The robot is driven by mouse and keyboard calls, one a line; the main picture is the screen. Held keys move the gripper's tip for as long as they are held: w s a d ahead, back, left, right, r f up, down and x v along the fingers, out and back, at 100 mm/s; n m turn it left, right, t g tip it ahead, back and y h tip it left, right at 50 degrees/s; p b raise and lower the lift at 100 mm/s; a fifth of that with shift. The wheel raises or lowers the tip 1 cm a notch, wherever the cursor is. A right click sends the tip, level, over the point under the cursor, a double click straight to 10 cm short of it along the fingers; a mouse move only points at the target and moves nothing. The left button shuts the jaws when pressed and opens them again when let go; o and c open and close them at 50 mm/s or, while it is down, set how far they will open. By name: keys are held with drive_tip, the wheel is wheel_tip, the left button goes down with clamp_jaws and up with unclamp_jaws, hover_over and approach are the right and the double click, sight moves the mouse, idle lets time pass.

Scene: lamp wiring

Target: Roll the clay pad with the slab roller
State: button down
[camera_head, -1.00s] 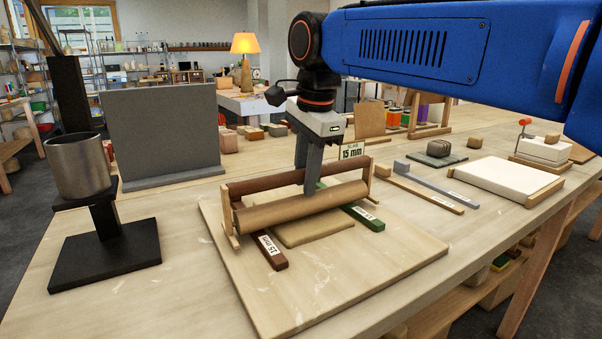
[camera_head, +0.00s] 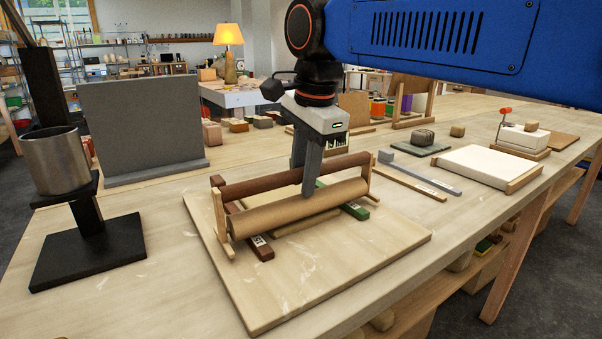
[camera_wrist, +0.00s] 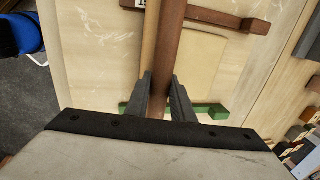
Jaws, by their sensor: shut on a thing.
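The slab roller has a pale wooden cylinder (camera_head: 285,213), end brackets and a dark brown handle bar (camera_head: 250,182). My gripper (camera_head: 309,188) points down and is shut on the handle bar; the wrist view shows the bar (camera_wrist: 170,45) between the fingers. The cylinder lies across a brown rail (camera_head: 262,252) and a green rail (camera_head: 357,211). The beige clay pad (camera_head: 305,222) lies between the rails, mostly hidden by the roller in the head view. The wrist view shows more of the pad (camera_wrist: 202,58) beside the bar. Whether the cylinder touches it is unclear.
All this sits on a pale board (camera_head: 330,262) on the bench. A black stand with a metal cup (camera_head: 58,162) and a grey upright panel (camera_head: 140,125) stand left. A white slab (camera_head: 490,165) and a grey-tipped bar (camera_head: 425,176) lie right. The board's front is clear.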

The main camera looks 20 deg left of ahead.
drive_tip(key=shift+f, duration=0.15)
drive_tip(key=shift+w+a+r, duration=0.15)
drive_tip(key=shift+w+a, duration=1)
drive_tip(key=shift+a, duration=0.25)
drive_tip(key=shift+w+a+r, duration=0.15)
drive_tip(key=shift+w+a, duration=1)
drive_tip(key=shift+a, duration=0.2)
drive_tip(key=shift+w+a+f, duration=0.2)
drive_tip(key=shift+w+a, duration=0.95)
drive_tip(key=shift+a, duration=0.15)
drive_tip(key=shift+w+a+f, duration=0.15)
drive_tip(key=shift+w+a, duration=0.95)
drive_tip(key=shift+a, duration=0.2)
drive_tip(key=shift+a+r, duration=0.1)
drive_tip(key=shift+r, duration=3)
